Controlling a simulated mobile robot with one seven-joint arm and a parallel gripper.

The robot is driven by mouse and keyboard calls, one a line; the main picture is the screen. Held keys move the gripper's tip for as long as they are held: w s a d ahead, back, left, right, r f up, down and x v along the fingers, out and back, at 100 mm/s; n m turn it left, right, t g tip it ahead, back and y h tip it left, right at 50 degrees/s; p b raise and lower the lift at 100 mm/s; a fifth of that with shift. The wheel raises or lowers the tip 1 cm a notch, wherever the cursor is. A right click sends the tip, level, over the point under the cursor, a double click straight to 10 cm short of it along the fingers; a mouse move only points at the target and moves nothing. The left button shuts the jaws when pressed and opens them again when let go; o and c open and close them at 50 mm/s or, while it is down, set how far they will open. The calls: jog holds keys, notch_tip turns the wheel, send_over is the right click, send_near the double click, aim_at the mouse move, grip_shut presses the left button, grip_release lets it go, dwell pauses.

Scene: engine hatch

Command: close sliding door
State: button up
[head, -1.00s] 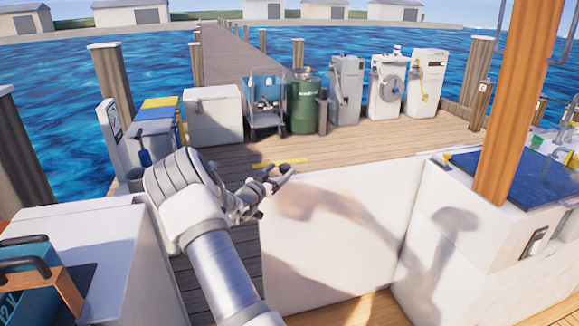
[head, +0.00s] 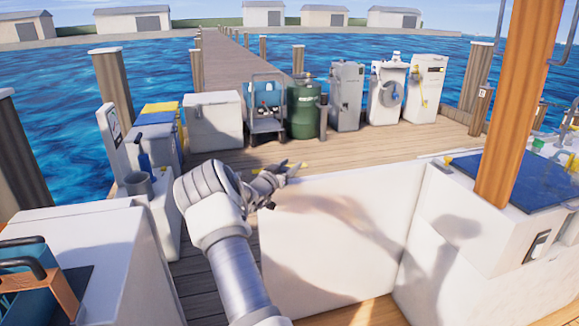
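The sliding door looks to be the white panel (head: 335,235) in the middle of the head view. Its right end meets the white cabinet wall, and a gap with dark planks lies to its left. My gripper (head: 290,168) is just above and beyond the panel's top left corner. Its two small dark fingertips look spread apart with nothing between them. I cannot tell whether the gripper touches the panel. No door handle shows, and the panel's far face is hidden.
A white box (head: 105,245) with a blue case (head: 25,270) stands left of the gap. A wooden post (head: 518,100) and blue-topped cabinet (head: 525,178) are at right. A cart (head: 265,110) and a green tank (head: 303,110) stand across the dock, with open planks before them.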

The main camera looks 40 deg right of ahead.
grip_shut()
dwell(1.1)
